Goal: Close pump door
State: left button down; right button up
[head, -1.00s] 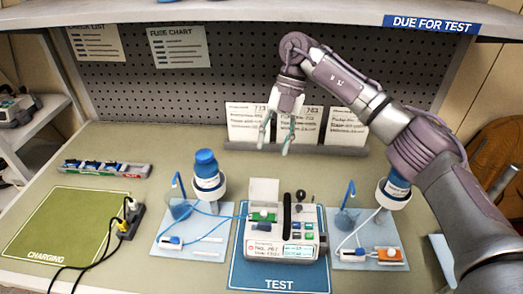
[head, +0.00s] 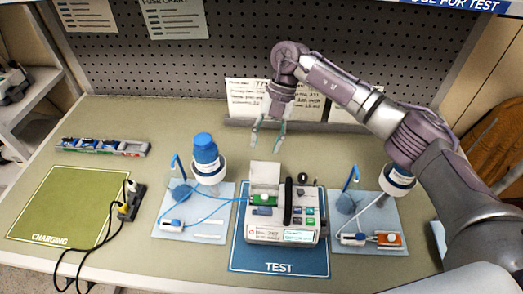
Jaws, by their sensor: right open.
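The infusion pump (head: 283,232) stands on the blue TEST mat (head: 279,265) at the front middle of the bench. Its pale door (head: 265,174) stands up, open, at the back left of the pump, with a green part visible below it. A dark handle runs along the pump's middle. My right gripper (head: 268,142) points down with its fingers apart and empty. In the picture it is just above the door; whether it touches the door cannot be told, but a small gap shows. My left gripper is not in view.
A blue-capped bottle (head: 206,152) and tubing stand on a pale tray left of the pump. Another bottle (head: 399,182) and tray stand right. A power strip (head: 131,201) with cables lies beside the green CHARGING mat (head: 62,205). Paper cards stand behind my gripper.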

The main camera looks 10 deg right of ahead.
aim_at(265, 171)
jog(key=shift+p+x, duration=0.55)
jog(key=shift+x, duration=1.9)
jog(key=shift+r, duration=0.1)
grip_shut()
